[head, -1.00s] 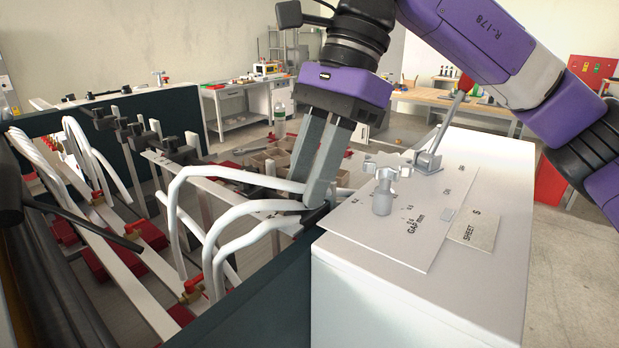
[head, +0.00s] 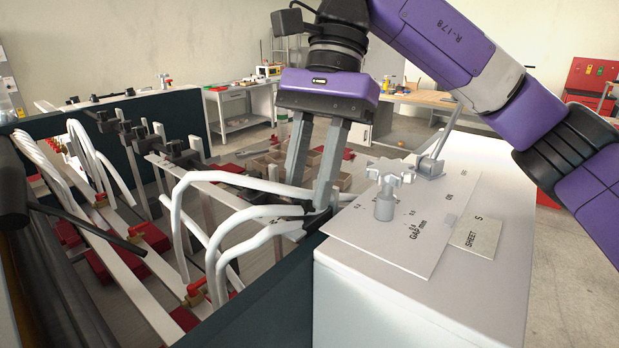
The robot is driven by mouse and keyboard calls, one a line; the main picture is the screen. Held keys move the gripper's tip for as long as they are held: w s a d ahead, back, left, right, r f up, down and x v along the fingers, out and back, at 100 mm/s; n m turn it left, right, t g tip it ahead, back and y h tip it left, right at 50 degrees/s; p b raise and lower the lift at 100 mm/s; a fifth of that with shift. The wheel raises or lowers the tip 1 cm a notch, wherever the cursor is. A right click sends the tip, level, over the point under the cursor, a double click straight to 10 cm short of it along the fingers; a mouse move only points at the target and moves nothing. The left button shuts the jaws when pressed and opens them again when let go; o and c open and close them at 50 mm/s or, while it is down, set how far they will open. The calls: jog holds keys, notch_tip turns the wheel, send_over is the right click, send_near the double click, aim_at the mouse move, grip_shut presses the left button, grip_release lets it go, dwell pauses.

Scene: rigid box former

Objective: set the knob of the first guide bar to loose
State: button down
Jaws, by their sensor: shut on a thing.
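My gripper (head: 306,198) points down at the near right end of the guide bars, beside the white cabinet. Its two grey fingers are shut on a small dark part (head: 314,219), which appears to be the guide bar's knob. The fingers and the white tubes hide most of it, so its setting cannot be read. A pale guide bar (head: 215,187) runs from the dark clamps at left toward the fingers, passing behind the white tubes.
Curved white tubes (head: 185,207) rise close to the left of my fingers. The white cabinet (head: 425,285) carries a gap scale plate (head: 400,240), a grey star knob (head: 388,190) and a lever (head: 440,145). A dark green side panel (head: 265,305) runs along the front.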

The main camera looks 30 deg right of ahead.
jog(key=c, duration=1.4)
grip_release()
jog(key=shift+r, duration=0.1)
jog(key=shift+v, duration=3.8)
